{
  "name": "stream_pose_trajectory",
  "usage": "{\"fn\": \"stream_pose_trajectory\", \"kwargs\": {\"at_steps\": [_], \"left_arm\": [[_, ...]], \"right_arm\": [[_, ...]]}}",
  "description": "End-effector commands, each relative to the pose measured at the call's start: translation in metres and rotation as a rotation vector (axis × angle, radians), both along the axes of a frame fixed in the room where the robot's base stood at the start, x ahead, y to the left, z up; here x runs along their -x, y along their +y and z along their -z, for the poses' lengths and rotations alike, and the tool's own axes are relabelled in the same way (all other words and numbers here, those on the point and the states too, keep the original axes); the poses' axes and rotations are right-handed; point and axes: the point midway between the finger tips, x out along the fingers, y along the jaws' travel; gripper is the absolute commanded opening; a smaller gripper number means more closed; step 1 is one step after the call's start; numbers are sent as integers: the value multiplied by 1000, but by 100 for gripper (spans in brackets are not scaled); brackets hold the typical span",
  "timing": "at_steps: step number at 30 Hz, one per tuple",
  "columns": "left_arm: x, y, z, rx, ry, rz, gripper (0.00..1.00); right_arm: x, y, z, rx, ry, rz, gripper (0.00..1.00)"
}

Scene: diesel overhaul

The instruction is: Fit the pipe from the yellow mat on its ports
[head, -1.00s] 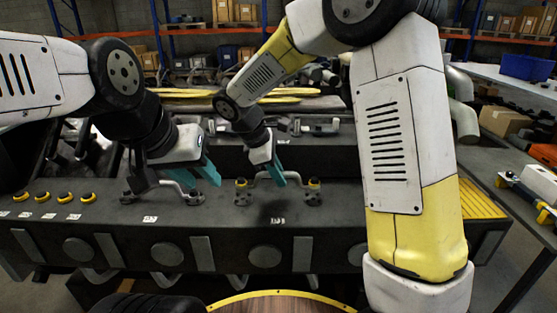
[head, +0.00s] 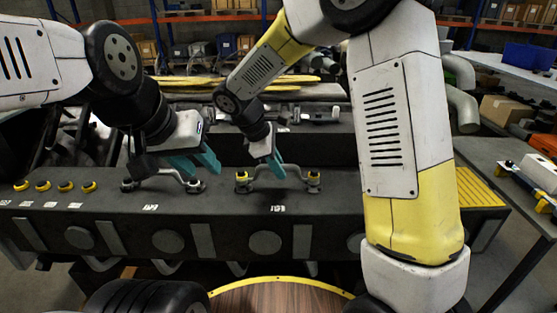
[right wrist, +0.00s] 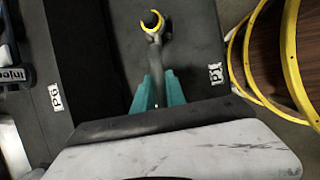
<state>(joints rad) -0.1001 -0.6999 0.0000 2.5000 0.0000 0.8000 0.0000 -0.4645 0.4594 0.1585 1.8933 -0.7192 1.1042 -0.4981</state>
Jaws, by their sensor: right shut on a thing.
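A grey bent pipe (head: 291,168) with yellow-ringed ends arches over a pair of ports (head: 242,188) on the dark block. Its ends are at the port tops; whether they are fully seated I cannot tell. My right gripper (head: 277,170) is shut on the pipe's middle. In the right wrist view the teal fingers (right wrist: 158,92) close around the pipe, and one yellow-ringed end (right wrist: 152,22) shows beyond them. My left gripper (head: 203,164) looks open, its teal fingers apart just above a second pipe (head: 155,175) standing on the left ports. The yellow mat (head: 480,194) at right looks bare.
Several yellow-black caps (head: 65,186) stand in a row at the block's left. A round wooden table (head: 280,298) with a yellow rim lies in front. A side bench (head: 500,160) is at right. My right arm hides part of the block.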

Motion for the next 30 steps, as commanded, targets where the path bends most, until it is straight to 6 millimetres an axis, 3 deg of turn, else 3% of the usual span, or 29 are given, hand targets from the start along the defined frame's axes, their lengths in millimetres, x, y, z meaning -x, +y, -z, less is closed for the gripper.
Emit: {"fn": "stream_pose_trajectory", "kwargs": {"at_steps": [30], "left_arm": [[0,0,0,0,0,0,36]], "right_arm": [[0,0,15,0,-1,0,0]]}}
